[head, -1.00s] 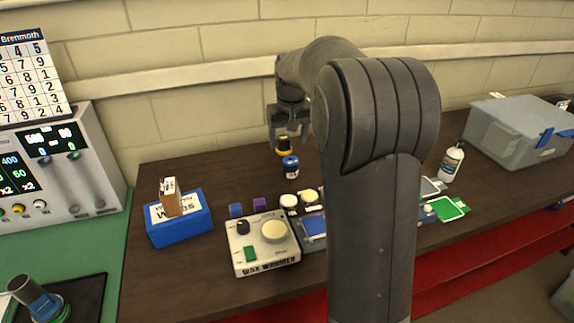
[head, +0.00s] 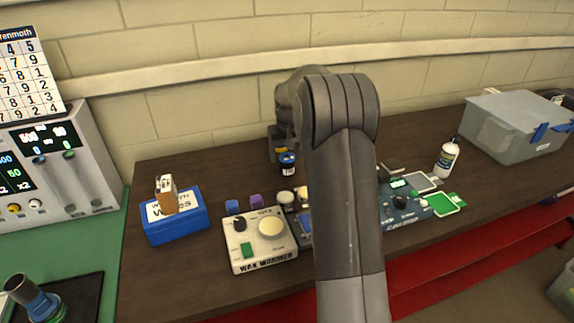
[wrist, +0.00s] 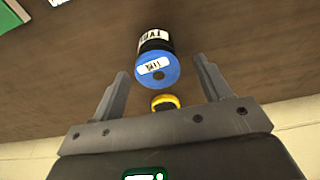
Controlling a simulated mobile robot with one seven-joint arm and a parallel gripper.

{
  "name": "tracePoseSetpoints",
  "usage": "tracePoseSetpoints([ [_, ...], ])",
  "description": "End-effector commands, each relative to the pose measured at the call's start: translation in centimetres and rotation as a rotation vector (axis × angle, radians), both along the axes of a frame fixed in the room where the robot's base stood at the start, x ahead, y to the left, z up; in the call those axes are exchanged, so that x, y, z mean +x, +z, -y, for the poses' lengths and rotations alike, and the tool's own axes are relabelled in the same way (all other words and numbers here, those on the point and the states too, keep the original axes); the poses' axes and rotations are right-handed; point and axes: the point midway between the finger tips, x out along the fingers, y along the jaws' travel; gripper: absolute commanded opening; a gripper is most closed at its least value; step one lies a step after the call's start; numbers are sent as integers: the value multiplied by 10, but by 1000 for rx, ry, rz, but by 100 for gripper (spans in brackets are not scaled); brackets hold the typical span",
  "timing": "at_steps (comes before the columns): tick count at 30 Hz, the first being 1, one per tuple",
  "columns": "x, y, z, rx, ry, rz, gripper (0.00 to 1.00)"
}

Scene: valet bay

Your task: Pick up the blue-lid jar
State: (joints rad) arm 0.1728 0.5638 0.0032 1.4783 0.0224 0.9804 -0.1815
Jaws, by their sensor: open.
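The blue-lid jar (head: 288,168) stands on the dark bench, with its dark body and white label partly visible below my gripper (head: 277,146). In the wrist view, the jar's blue lid (wrist: 157,70) faces the camera, with a white label on it. My gripper's fingers (wrist: 161,67) are apart, one on each side of the lid's near edge, with clear gaps on both sides. A yellow-lidded jar (wrist: 165,102) shows just nearer the palm between the fingers. It is hidden behind my arm in the head view.
A white bottle (head: 446,160) and a grey bin (head: 510,125) stand to the right. The wall rises behind.

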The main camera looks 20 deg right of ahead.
Motion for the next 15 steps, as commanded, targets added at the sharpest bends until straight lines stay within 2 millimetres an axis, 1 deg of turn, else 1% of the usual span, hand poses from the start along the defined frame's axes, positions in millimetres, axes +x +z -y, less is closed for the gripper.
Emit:
tracePoseSetpoints([
  [1, 0, -7, 1, 0, -1, -2, 70],
  [7, 3, -38, 3, 1, 0, -3, 70],
  [10, 4, -44, 3, 0, 0, 0, 70],
  [15, 4, -44, 3, 0, 0, 0, 70],
])
